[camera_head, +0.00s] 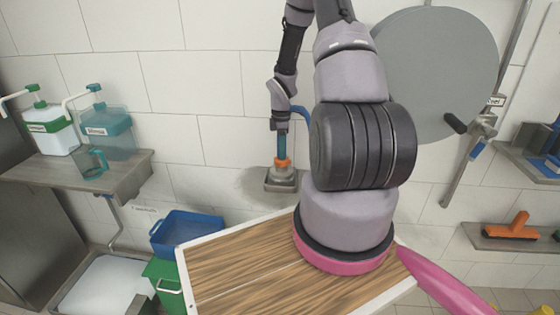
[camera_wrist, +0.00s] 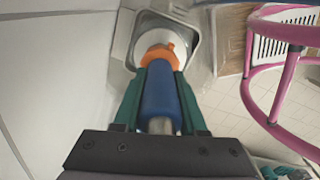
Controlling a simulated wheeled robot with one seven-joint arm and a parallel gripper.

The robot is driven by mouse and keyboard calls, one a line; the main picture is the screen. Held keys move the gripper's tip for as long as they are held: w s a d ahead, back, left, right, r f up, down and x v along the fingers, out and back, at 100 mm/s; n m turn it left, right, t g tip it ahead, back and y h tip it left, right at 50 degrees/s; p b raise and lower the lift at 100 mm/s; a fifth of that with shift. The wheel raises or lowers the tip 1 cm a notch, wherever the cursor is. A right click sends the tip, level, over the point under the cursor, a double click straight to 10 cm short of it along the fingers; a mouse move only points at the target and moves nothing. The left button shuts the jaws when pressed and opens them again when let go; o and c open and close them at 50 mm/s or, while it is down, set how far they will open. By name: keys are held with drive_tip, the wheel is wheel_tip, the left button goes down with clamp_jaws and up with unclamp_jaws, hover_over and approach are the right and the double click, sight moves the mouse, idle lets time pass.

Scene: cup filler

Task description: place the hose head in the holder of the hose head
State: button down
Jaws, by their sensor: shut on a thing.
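The hose head has a blue handle (camera_wrist: 161,92), an orange collar (camera_head: 283,163) and a pale round end. My gripper (camera_head: 282,148) is shut on the blue handle; in the wrist view its teal fingers (camera_wrist: 160,85) lie on both sides of it. The holder is a small grey metal bracket (camera_head: 281,187) on the white tiled wall; its raised rim also shows in the wrist view (camera_wrist: 204,48). The hose head points down, with its round end at or just inside the holder's rim. I cannot tell whether it rests on the holder's floor.
A wooden-topped board (camera_head: 235,275) with a white edge lies below my arm. A blue bin (camera_head: 187,233) and a green bin (camera_head: 163,280) stand to its left. A metal shelf (camera_head: 75,185) at left holds dispensers and a teal cup. A large grey disc (camera_head: 435,65) hangs at right.

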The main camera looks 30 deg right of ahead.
drive_tip(key=shift+f, duration=1.8)
drive_tip(key=shift+f, duration=0.15)
drive_tip(key=shift+c, duration=2.3)
unclamp_jaws()
